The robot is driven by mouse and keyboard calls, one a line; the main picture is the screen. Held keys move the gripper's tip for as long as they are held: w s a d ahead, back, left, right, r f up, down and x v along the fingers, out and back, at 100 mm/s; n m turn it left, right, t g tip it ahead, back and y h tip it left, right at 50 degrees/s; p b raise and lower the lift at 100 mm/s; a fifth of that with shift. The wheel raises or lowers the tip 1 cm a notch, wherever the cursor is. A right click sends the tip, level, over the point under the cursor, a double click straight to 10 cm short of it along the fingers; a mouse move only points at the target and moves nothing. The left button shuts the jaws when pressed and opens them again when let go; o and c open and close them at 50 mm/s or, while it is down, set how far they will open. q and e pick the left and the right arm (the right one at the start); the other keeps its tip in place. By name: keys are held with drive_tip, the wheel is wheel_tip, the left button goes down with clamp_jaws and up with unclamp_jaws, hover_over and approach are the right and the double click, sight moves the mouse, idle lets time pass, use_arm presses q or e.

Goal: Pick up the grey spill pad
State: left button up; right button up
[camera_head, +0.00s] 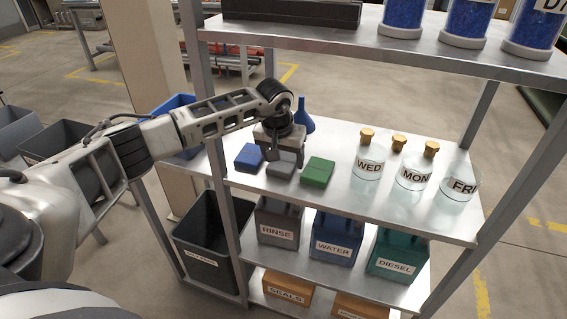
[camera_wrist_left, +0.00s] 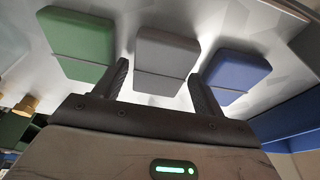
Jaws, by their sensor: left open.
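The grey spill pad (camera_head: 281,170) lies on the middle shelf, between a blue pad (camera_head: 249,157) and a green pad (camera_head: 318,172). My left gripper (camera_head: 287,157) is open just above the grey pad. In the left wrist view the grey pad (camera_wrist_left: 167,60) shows ahead of and between the two fingers of my left gripper (camera_wrist_left: 160,82). There the green pad (camera_wrist_left: 77,42) is on the left and the blue pad (camera_wrist_left: 229,76) on the right, each near a finger. I cannot tell whether the fingers touch any pad. My right gripper is not in view.
A blue funnel (camera_head: 304,117) stands behind the gripper. Labelled glass bottles with corks, one reading WED (camera_head: 368,160), stand to the right. Labelled bins, such as RINSE (camera_head: 278,222), sit on the shelf below. The upper shelf (camera_head: 400,48) and a metal post (camera_head: 217,150) border the space.

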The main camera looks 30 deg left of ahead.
use_arm(q)
drive_tip(key=shift+f+b, duration=0.3)
drive_tip(key=shift+f, duration=0.05)
idle(0.5)
drive_tip(key=c, duration=0.7)
